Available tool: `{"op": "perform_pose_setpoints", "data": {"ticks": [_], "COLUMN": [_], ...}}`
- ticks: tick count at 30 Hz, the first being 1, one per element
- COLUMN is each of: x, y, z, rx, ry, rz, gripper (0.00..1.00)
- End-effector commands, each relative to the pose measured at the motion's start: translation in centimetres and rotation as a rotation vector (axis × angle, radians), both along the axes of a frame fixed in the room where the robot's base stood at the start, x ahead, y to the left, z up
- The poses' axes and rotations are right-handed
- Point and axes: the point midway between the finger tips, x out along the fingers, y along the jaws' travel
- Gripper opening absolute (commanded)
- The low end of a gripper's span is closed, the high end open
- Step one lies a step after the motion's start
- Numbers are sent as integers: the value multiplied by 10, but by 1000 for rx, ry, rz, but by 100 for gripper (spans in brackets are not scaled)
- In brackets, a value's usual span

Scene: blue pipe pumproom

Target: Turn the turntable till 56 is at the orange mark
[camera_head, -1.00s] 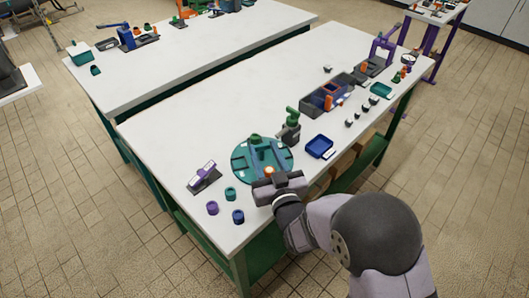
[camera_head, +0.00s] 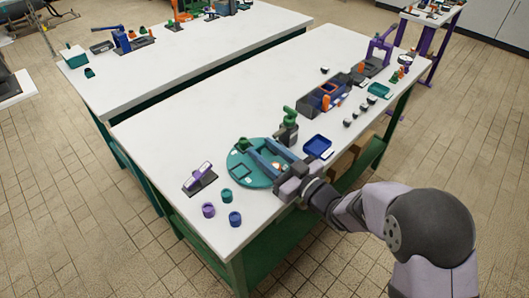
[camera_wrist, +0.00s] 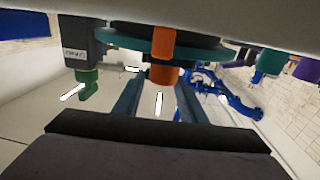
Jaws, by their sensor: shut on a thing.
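The round teal turntable (camera_head: 238,172) lies on the near end of the white bench, with a green knob (camera_head: 243,145) on its far-left side and pale labels too small to read. My gripper (camera_head: 268,158) reaches over its right side, its two blue fingers shut around an orange peg (camera_head: 277,165). In the wrist view the turntable's rim (camera_wrist: 205,47) runs across the top, and the orange peg (camera_wrist: 163,75) shows between the fingertips (camera_wrist: 160,88). An orange block (camera_wrist: 163,42) stands in front of the rim; I cannot tell whether it is the mark. I cannot make out 56.
A dark post with a green top (camera_head: 289,118) stands close behind the turntable. A blue tray (camera_head: 317,146) is to the right. A purple-topped stand (camera_head: 200,176) and several small cups (camera_head: 226,196) are at the left front. The bench's far left is clear.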

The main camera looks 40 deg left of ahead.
Motion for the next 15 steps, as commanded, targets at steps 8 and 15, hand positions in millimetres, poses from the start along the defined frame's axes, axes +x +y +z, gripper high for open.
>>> {"op": "perform_pose_setpoints", "data": {"ticks": [8,15], "x": [2,2], "y": [0,0], "z": [-1,0], "rx": [-1,0], "ry": [1,2], "rz": [59,74], "gripper": [0,0]}}
